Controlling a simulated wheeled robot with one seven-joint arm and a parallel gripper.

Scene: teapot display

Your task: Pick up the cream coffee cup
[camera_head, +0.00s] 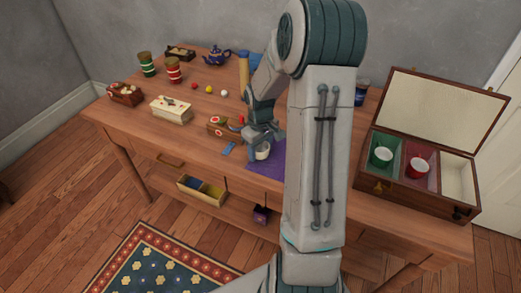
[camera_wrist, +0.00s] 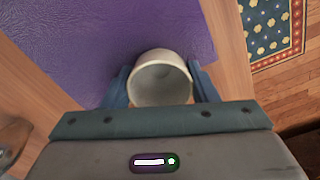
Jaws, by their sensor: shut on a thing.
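The cream coffee cup (camera_wrist: 160,80) is between the two fingers of my gripper (camera_wrist: 160,92) in the wrist view, with its open mouth facing the camera. The fingers press on its left and right sides. In the head view the cup (camera_head: 262,153) shows as a small pale shape under my gripper (camera_head: 258,146), at the edge of the purple mat (camera_head: 266,167). The mat (camera_wrist: 110,45) also lies behind the cup in the wrist view. My arm hides part of the mat. I cannot tell whether the cup touches the surface.
A cream box (camera_head: 171,109), a blue teapot (camera_head: 217,57) and small balls stand on the table's left part.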

